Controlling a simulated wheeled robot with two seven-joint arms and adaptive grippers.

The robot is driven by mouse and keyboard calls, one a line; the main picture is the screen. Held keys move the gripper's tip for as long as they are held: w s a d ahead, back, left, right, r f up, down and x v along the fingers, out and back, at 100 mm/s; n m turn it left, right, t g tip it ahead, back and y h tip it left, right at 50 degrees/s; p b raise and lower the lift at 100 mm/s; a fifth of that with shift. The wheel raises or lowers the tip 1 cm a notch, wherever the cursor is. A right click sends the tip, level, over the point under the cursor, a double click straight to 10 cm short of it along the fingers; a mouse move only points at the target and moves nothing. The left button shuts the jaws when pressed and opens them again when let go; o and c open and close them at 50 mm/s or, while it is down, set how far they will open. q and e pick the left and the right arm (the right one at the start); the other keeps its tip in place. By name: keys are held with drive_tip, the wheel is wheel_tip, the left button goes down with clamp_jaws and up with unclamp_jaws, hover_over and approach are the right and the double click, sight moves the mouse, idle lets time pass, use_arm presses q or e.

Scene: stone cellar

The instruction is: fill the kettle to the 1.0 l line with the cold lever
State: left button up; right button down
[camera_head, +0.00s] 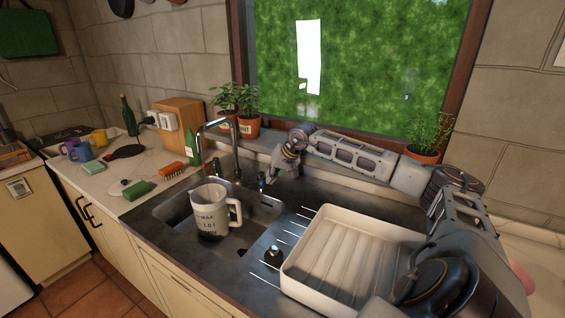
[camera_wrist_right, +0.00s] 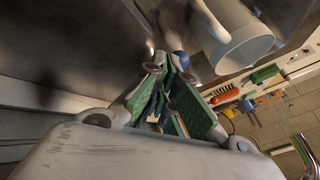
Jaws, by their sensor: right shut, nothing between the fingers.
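The kettle (camera_head: 208,210) is a white jug with MAX and 1.0 l marks, upright in the sink basin under the tap spout (camera_head: 225,124). It also shows in the right wrist view (camera_wrist_right: 240,38). I see no stream of water, and the level inside cannot be told. The cold lever (camera_head: 262,181), with a blue end, stands right of the tap; a blue knob (camera_wrist_right: 181,60) shows by my fingertips in the wrist view. My right gripper (camera_head: 270,178) is shut and empty close beside this lever; whether it touches cannot be told. My left gripper is out of view.
A white ribbed drying tray (camera_head: 345,262) fills the right of the counter, under my right arm. Potted plants (camera_head: 247,127) stand behind the tap. A brush (camera_head: 172,171), a green sponge (camera_head: 138,190) and mugs (camera_head: 80,151) lie to the left.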

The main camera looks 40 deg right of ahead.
drive_tip(key=v, duration=1.1)
idle(0.6)
drive_tip(key=shift+a, duration=0.1)
